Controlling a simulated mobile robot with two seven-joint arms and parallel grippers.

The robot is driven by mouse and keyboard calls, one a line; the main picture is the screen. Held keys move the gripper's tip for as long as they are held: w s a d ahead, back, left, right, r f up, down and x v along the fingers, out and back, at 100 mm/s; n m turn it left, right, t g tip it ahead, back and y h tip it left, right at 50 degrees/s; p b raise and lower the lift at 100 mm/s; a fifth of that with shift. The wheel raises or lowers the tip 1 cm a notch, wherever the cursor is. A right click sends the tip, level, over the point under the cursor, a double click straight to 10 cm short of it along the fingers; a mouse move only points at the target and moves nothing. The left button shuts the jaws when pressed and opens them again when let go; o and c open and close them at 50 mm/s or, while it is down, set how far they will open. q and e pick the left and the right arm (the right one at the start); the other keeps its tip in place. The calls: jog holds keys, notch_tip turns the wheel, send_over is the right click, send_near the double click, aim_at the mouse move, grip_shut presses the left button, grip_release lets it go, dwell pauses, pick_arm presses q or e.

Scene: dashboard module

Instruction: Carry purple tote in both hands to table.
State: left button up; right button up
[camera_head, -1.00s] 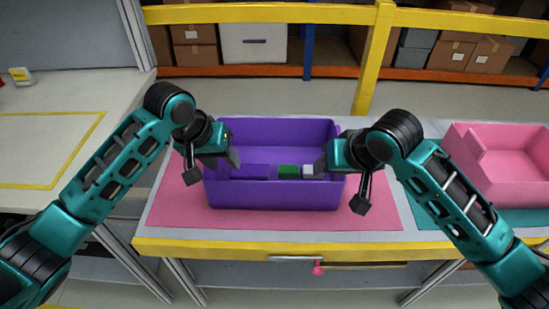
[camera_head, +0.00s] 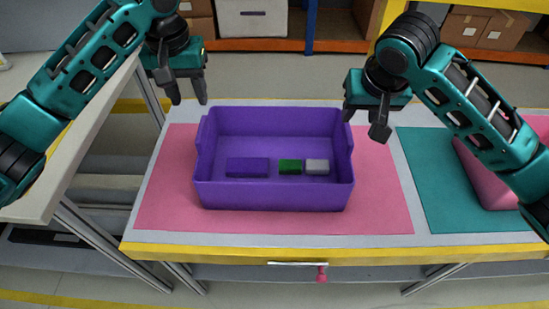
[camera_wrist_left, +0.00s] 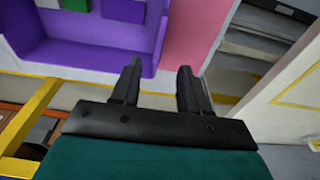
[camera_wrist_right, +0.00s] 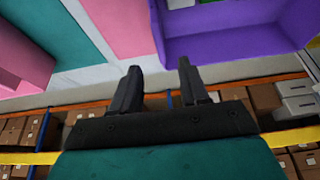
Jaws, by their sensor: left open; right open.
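The purple tote (camera_head: 270,196) sits upright on a pink mat (camera_head: 385,215) on a grey table (camera_head: 240,240) with a yellow front edge. It holds a purple block (camera_head: 247,167), a green block (camera_head: 290,167) and a light grey block (camera_head: 317,166). My left gripper (camera_head: 188,98) is open and empty, above and beyond the tote's back left corner. My right gripper (camera_head: 362,122) is open and empty, above and just right of the tote's back right corner. Both grippers are apart from the tote. The tote also shows in the left wrist view (camera_wrist_left: 85,55) and the right wrist view (camera_wrist_right: 225,45).
A pink tote (camera_head: 482,175) stands on a teal mat (camera_head: 425,195) at the right, partly behind my right arm. Another pale table (camera_head: 75,130) stands at the left, across a gap. A shelf with boxes (camera_head: 253,18) and a yellow post lie behind.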

aim_at(201, 128)
pick_arm(q)
jog(key=f, duration=0.4)
jog(key=w+f, duration=0.1)
jog(key=f, duration=0.6)
jog(key=shift+w+f, duration=0.25)
jog(key=shift+f, duration=0.15)
pick_arm(e)
jog(key=x, duration=1.1)
jog(key=shift+w+f, duration=0.2)
jog(key=shift+f, duration=0.15)
pick_arm(q)
grip_shut()
pick_arm(e)
grip_shut()
pick_arm(q)
jog(key=shift+r, duration=0.1)
